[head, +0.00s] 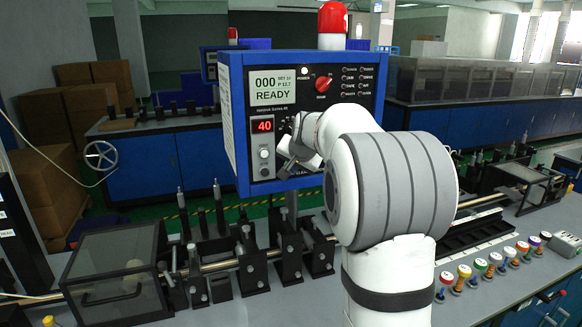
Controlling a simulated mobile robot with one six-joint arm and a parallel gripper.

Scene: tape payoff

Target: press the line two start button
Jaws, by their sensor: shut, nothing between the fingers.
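A blue control box (233,125) stands at the centre on a post, with a dark front panel. Its screen (272,88) reads "000", "READY". A red rotary knob (323,84), a lit white power lamp (305,71) and a red "40" display (263,126) are on the panel. Two small round controls (264,154) sit below the display. My gripper (284,172) is shut and empty in front of the lower panel. I cannot tell whether it touches the panel. My wrist hides the lower right of the panel, and no button marked line two start is readable.
A bench with a shaft and clamps (250,262) runs below the box. A clear-sided guard (115,275) is at left. Several coloured-top spools (483,265) line the right bench. A red beacon (332,22) tops the box. Cartons (60,130) are stacked behind at left.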

